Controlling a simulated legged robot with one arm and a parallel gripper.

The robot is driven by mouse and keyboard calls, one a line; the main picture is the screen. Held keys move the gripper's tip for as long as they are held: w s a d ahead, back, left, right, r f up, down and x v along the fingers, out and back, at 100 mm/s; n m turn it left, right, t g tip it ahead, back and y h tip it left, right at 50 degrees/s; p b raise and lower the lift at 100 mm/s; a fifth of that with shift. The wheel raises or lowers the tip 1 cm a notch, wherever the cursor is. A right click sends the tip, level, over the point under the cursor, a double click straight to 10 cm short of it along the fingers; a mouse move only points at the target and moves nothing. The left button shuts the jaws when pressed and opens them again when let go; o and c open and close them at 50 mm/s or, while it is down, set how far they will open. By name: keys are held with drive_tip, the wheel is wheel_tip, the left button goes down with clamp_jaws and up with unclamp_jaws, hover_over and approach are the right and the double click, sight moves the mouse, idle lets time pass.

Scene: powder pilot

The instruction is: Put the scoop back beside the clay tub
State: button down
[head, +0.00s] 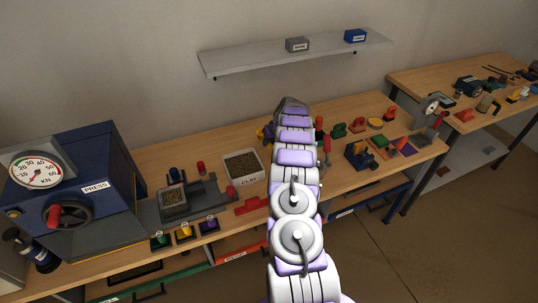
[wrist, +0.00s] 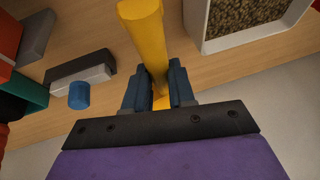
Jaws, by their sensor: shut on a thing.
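The clay tub (head: 242,167) is a white, square, open tub with "CLAY" on its front, full of brown grains, on the bench left of my arm. It also shows at the top right of the wrist view (wrist: 244,38). In the wrist view my gripper (wrist: 159,88) is shut on a long yellow bar, apparently the handle of the scoop (wrist: 143,30). The scoop's bowl cannot be made out. In the head view my arm hides most of my gripper.
A blue press (head: 95,185) and a grey fixture (head: 186,200) stand left of the tub. A red piece (head: 253,205) lies in front of it. Coloured parts, including an orange tile (head: 403,147), crowd the right. A shelf (head: 295,55) hangs above.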

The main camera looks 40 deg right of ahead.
drive_tip(key=shift+d+f+b, duration=0.1)
drive_tip(key=shift+f+b, duration=0.3)
drive_tip(key=shift+f, duration=3)
drive_tip(key=shift+f, duration=0.1)
drive_tip(key=c, duration=0.9)
unclamp_jaws()
drive_tip(key=shift+c, duration=0.2)
drive_tip(key=p+v, duration=0.1)
drive_tip(key=v, duration=1.1)
